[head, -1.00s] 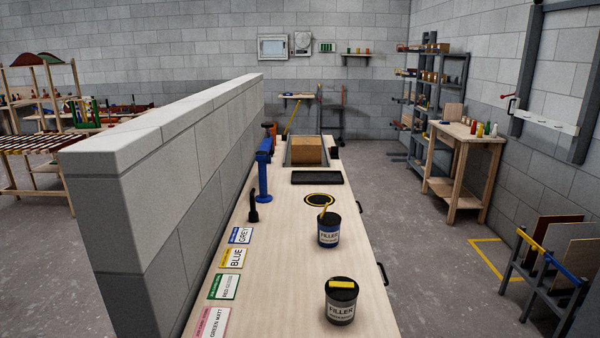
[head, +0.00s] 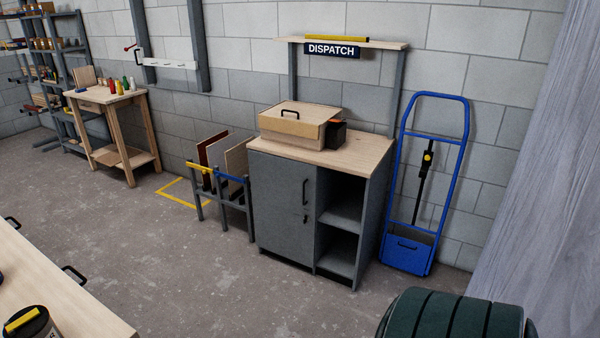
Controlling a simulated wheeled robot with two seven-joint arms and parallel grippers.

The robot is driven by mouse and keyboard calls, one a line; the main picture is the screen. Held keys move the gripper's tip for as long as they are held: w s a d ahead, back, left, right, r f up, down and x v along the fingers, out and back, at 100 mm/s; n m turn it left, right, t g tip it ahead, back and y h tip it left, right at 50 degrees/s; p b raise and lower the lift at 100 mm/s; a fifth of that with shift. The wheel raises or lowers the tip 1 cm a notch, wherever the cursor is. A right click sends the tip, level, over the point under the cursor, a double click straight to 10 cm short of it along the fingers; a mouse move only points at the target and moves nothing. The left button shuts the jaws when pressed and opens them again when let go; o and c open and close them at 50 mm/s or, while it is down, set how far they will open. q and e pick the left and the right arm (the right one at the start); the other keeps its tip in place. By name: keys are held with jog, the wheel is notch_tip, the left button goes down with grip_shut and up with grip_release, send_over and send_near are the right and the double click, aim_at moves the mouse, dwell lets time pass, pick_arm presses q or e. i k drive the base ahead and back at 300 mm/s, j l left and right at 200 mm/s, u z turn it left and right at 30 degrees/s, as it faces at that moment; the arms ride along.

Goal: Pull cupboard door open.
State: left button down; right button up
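A grey cupboard (head: 280,204) with a pale wooden top stands against the block wall under a DISPATCH sign (head: 332,50). Its door is on the left side of the front and looks shut. The door has a dark upright handle (head: 305,192) near its right edge, with a small lock or key (head: 305,217) below it. To the right of the door are open shelves (head: 342,228), which look empty. Neither of my grippers shows in the head view.
A wooden box (head: 290,122) sits on the cupboard top. A panel rack (head: 220,185) stands left of the cupboard, a blue hand truck (head: 430,190) right. A dark green ribbed object (head: 455,318) is at front right. The workbench (head: 60,300) is at lower left. Floor before the cupboard is clear.

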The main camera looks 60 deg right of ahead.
aim_at(284, 190)
jog(key=z, duration=1.65)
jog(key=i+j+z, duration=0.2)
jog(key=i, duration=0.25)
jog(key=i+j+z, duration=0.25)
jog(key=i+l+z, duration=0.1)
jog(key=i+z, duration=0.2)
jog(key=i, duration=0.5)
jog(key=i+z, duration=0.25)
jog(key=i, duration=0.6)
